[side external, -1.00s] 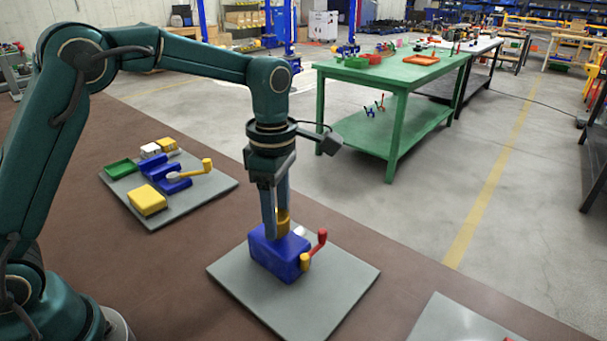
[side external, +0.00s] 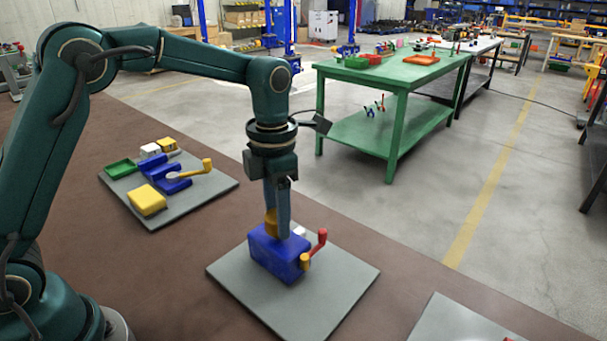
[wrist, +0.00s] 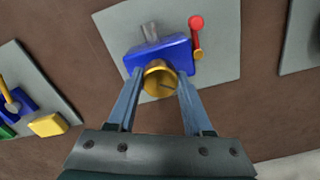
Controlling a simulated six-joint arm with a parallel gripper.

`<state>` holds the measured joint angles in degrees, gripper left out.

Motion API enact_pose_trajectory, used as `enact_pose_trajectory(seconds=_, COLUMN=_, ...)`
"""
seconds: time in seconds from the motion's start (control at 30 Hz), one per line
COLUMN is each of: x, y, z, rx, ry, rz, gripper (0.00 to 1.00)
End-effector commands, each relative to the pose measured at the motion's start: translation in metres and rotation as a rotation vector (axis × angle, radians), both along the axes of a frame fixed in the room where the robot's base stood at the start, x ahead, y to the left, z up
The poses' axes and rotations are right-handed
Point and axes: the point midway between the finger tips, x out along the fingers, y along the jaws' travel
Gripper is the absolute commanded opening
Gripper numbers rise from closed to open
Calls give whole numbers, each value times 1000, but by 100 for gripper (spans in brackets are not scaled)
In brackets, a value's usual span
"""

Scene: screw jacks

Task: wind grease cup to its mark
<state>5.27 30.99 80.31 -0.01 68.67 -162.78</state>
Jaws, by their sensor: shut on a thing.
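The grease cup (wrist: 160,80) is a yellow-brass cylinder with a dark line across its top. It stands on the blue jack body (side external: 277,256); in the side view the cup (side external: 271,222) is partly hidden by a finger. My gripper (side external: 277,228) points down with its fingers on either side of the cup, shut on it. In the wrist view my gripper (wrist: 158,84) also has the cup between its fingertips. A crank with a red knob (side external: 322,236) and a yellow hub (side external: 305,261) is on the jack's right side. I cannot make out the mark.
The jack sits on a grey plate (side external: 335,297) on the brown bench. A second plate (side external: 205,193) at left holds a blue jack with a yellow crank, a yellow block (side external: 148,202) and a green tray (side external: 120,168). Another plate (side external: 450,322) shows at lower right.

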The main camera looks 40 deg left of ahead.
Motion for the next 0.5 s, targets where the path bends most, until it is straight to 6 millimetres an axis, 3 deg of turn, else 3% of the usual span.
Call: enact_pose_trajectory(seconds=0.5, x=-1, y=0, z=-2, rx=1, ry=8, rz=68, gripper=0)
